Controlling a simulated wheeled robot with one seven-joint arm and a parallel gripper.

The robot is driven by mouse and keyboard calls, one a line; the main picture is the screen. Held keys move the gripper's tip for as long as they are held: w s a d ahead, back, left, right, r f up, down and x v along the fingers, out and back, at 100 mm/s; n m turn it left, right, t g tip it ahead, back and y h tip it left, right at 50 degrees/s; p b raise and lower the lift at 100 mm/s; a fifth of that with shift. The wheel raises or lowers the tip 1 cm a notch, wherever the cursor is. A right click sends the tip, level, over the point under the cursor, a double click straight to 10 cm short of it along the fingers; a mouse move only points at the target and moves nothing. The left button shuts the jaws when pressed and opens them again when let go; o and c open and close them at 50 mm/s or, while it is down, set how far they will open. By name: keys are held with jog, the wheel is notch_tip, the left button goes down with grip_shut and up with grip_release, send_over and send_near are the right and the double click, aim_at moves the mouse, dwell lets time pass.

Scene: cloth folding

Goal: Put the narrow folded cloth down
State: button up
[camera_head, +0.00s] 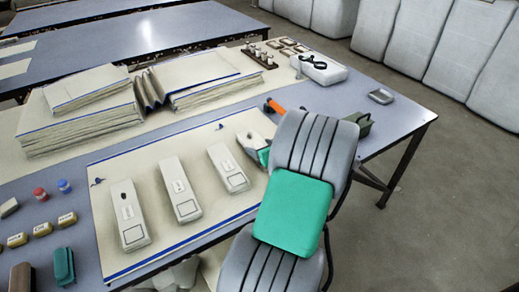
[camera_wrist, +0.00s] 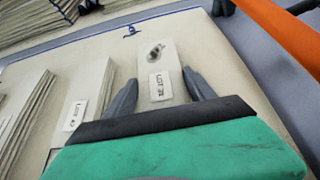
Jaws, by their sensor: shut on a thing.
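My gripper (camera_head: 256,150) is at the right end of a row of narrow folded cloths, low over the cream sheet (camera_head: 112,170). In the wrist view my gripper (camera_wrist: 160,77) has its dark fingers on either side of a narrow folded cloth (camera_wrist: 155,57) with a white label, shut on it. This cloth (camera_head: 249,138) is partly hidden by my gripper in the head view. It looks flat and close to the sheet; I cannot tell whether it touches. To its left lie more labelled narrow cloths (camera_head: 228,168), (camera_head: 180,190), (camera_head: 128,215), side by side and apart.
Thick folded stacks (camera_head: 85,115) stand behind the sheet. An orange-handled thing (camera_wrist: 285,32) lies close to the right of my gripper. A white box (camera_head: 320,68), a grey device (camera_head: 380,96) and small blocks (camera_head: 43,229) are on the table. The back right tabletop has free room.

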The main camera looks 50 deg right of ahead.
jog(key=o, duration=1)
jog(key=shift+f, duration=0.1)
jog(key=o, duration=0.4)
jog(key=shift+o, duration=0.2)
